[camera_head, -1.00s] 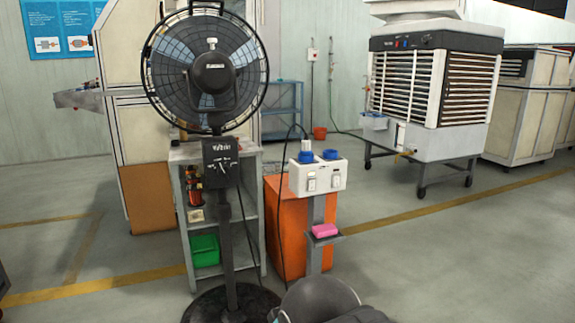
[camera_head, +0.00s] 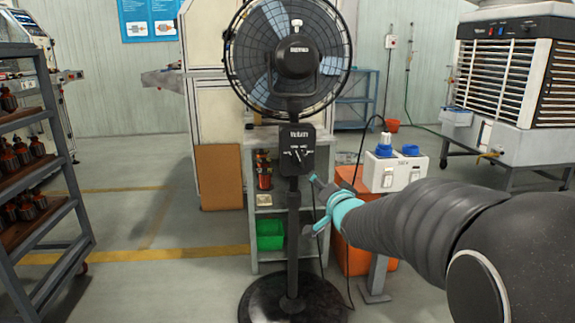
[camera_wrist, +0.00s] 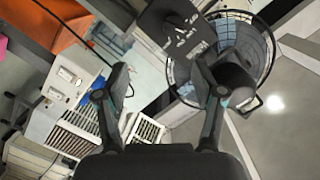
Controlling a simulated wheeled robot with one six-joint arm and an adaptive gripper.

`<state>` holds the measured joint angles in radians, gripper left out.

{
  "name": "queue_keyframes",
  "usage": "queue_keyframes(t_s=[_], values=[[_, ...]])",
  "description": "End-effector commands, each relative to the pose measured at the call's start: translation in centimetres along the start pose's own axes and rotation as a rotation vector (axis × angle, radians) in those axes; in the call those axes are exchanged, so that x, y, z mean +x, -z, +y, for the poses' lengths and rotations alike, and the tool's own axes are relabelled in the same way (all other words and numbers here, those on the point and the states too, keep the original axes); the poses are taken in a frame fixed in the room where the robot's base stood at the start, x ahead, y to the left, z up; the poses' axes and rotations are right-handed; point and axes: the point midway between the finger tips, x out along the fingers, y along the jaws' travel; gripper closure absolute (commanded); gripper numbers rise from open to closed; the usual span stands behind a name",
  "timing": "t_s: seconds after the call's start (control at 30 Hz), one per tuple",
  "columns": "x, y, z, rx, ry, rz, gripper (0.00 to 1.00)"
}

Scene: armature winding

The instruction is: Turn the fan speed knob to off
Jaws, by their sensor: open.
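The black pedestal fan (camera_head: 290,62) stands upright on a round base. Its dark control box (camera_head: 296,150) is on the pole below the fan head, and the small speed knob (camera_head: 299,155) is on its front with pale markings; the exact setting is too small to read. The control box (camera_wrist: 170,28) also shows at the top of the wrist view, with the knob (camera_wrist: 178,20) on it. My gripper (camera_head: 309,204) is open and empty, right of the pole and just below the box. In the wrist view, my gripper (camera_wrist: 163,68) has its fingers spread apart below the box.
A white socket box (camera_head: 395,174) on a post stands right of the fan, with a cable hanging nearby. A rack (camera_head: 32,160) is at the left. Open floor lies between rack and fan.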

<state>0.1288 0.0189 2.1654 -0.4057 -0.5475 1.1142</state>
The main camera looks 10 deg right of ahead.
Motion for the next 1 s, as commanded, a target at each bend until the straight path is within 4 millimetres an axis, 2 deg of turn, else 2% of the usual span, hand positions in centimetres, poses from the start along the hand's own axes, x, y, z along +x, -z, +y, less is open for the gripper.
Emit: queue_keyframes(t_s=[0.1, 0.43, 0.8, 1.0], values=[[1.8, -0.1, -0.2, 0.064, 0.074, 0.012, 0.31], [4.5, -0.1, -0.9, 0.103, 0.123, 0.016, 0.31], [11.2, 0.0, -1.7, 0.102, 0.121, 0.015, 0.31], [14.2, 0.1, -2.1, 0.102, 0.121, 0.016, 0.31]])
